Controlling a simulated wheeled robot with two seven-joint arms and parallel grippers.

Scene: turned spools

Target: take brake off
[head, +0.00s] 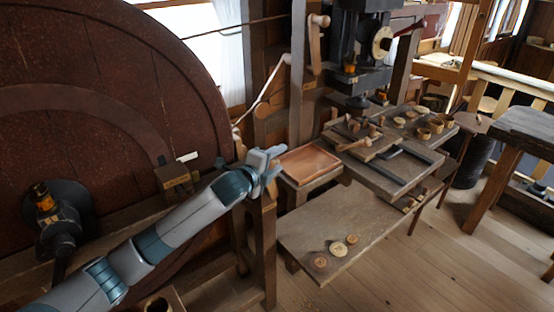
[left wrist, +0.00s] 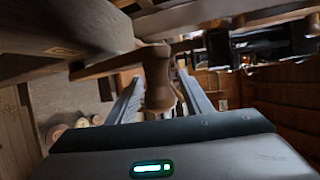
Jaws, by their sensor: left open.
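My left gripper (head: 271,161) is open in front of the timber frame, beside the right edge of the large dark red wheel (head: 110,110). In the left wrist view a turned wooden handle (left wrist: 158,80) stands between the two spread fingers of the left gripper (left wrist: 160,98). A gap shows on each side of the handle. I cannot make this handle out in the head view, where the gripper covers that spot. A wooden block (head: 174,180) sits close against the wheel's face; I cannot tell if it is the brake. My right gripper is not in view.
A shallow wooden tray (head: 309,163) lies just right of the gripper. A low board (head: 310,230) holds several round discs. A machine (head: 352,60) stands behind a workbench (head: 385,185) with tools. A pale rod (head: 276,92) slants above the gripper. Floor (head: 440,270) at front right is clear.

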